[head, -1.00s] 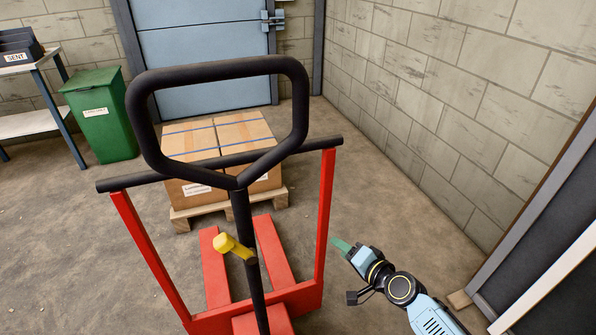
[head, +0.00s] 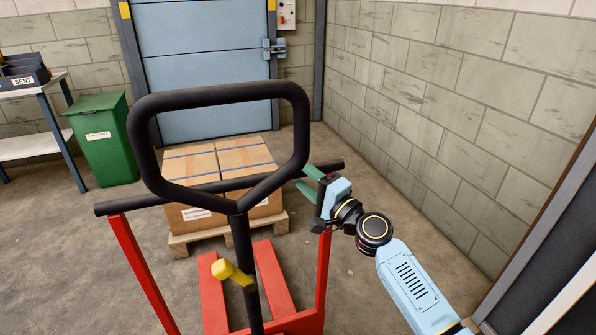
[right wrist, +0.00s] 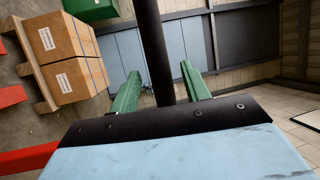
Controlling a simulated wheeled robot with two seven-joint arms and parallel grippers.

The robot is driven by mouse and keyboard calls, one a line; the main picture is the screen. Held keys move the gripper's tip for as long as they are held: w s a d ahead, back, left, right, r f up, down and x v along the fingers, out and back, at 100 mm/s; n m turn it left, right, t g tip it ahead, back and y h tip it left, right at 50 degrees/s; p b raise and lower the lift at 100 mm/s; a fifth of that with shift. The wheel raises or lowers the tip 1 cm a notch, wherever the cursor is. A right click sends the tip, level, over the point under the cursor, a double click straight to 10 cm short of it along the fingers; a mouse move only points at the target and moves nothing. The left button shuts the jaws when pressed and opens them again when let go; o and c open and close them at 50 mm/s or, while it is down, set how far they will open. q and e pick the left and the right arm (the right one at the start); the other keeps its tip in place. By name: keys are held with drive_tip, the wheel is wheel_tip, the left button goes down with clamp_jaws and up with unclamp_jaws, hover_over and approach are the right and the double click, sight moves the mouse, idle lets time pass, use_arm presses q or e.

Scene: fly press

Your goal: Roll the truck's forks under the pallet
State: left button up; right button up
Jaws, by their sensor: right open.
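The pallet truck has a black loop handle (head: 218,99), a black crossbar (head: 120,207), a red frame and two red forks (head: 272,280). The forks point at the wooden pallet (head: 180,244), their tips just short of its near side. Cartons (head: 225,165) sit on the pallet; they also show in the right wrist view (right wrist: 65,50). My right gripper (head: 308,179) is open at the crossbar's right end. In the right wrist view its green fingers (right wrist: 160,88) stand either side of the black bar (right wrist: 152,45), with gaps showing. My left gripper is out of view.
A blue door (head: 205,50) stands behind the pallet. A green bin (head: 105,145) and a shelf table (head: 30,147) are at left. A block wall (head: 450,110) runs along the right. Bare floor lies left of the truck.

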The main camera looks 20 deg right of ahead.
drive_tip(key=shift+x, duration=1.5)
clamp_jaws()
